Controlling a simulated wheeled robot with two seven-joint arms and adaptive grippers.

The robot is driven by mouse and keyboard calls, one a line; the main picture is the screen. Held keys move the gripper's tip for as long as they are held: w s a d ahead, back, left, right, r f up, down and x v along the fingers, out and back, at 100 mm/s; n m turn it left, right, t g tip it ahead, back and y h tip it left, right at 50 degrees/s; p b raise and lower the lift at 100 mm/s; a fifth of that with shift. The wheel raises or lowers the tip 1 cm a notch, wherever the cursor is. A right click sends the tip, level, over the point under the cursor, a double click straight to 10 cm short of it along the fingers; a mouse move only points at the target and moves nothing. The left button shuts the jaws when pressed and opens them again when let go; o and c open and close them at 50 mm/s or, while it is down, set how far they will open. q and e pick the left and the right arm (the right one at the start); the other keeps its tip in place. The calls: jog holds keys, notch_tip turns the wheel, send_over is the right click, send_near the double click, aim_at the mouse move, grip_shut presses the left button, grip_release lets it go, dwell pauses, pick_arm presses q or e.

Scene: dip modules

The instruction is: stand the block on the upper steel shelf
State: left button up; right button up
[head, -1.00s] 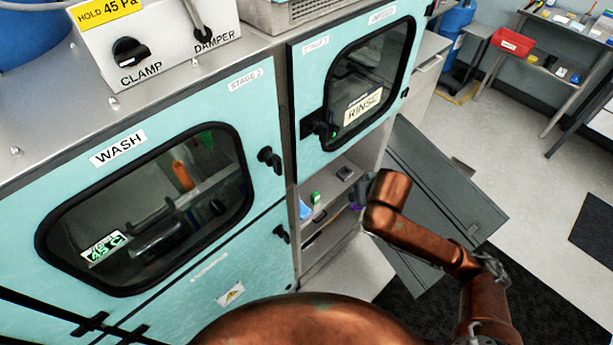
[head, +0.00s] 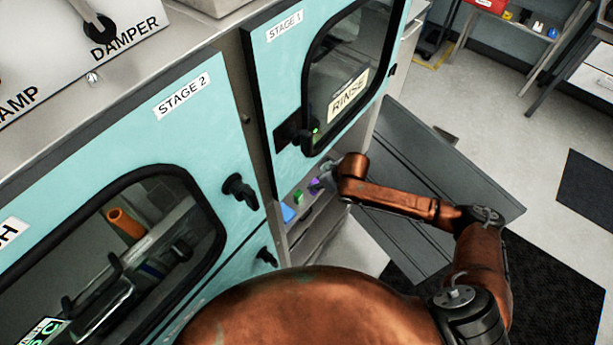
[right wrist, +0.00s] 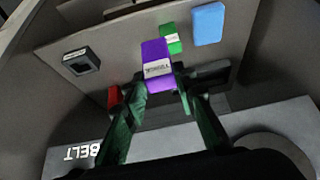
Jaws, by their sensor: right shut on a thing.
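The purple block (right wrist: 156,52) with a white label is between the green fingers of my right gripper (right wrist: 160,80), which is shut on it. In the head view the purple block (head: 315,184) shows small at the opening below the RINSE door, beside my right gripper (head: 328,180). The steel shelf (right wrist: 110,72) lies beyond the block in the right wrist view. I cannot tell whether the block touches it. My left gripper is not in view.
A green block (right wrist: 173,38) and a blue block (right wrist: 208,23) are close to the purple one on the right. A black module (right wrist: 81,61) is to its left, with bare shelf between. A red thing (right wrist: 114,97) shows lower down. A grey open panel (head: 440,185) flanks my right arm.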

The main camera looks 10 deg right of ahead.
jog(key=w+f+b, duration=0.1)
jog(key=w+f, duration=0.2)
jog(key=w+d+f+b, duration=0.1)
jog(key=w+f, duration=0.2)
jog(key=f, duration=0.1)
jog(key=w+d+f+b, duration=0.1)
jog(key=w+f, duration=0.3)
jog(key=shift+d+b, duration=0.25)
jog(key=shift+b, duration=0.15)
jog(key=shift+f, duration=0.25)
jog(key=shift+r, duration=0.1)
jog(key=o, duration=1)
jog(key=shift+f, duration=0.2)
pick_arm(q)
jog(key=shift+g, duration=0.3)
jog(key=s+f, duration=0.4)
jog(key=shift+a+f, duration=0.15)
pick_arm(e)
jog(key=shift+o, duration=0.8)
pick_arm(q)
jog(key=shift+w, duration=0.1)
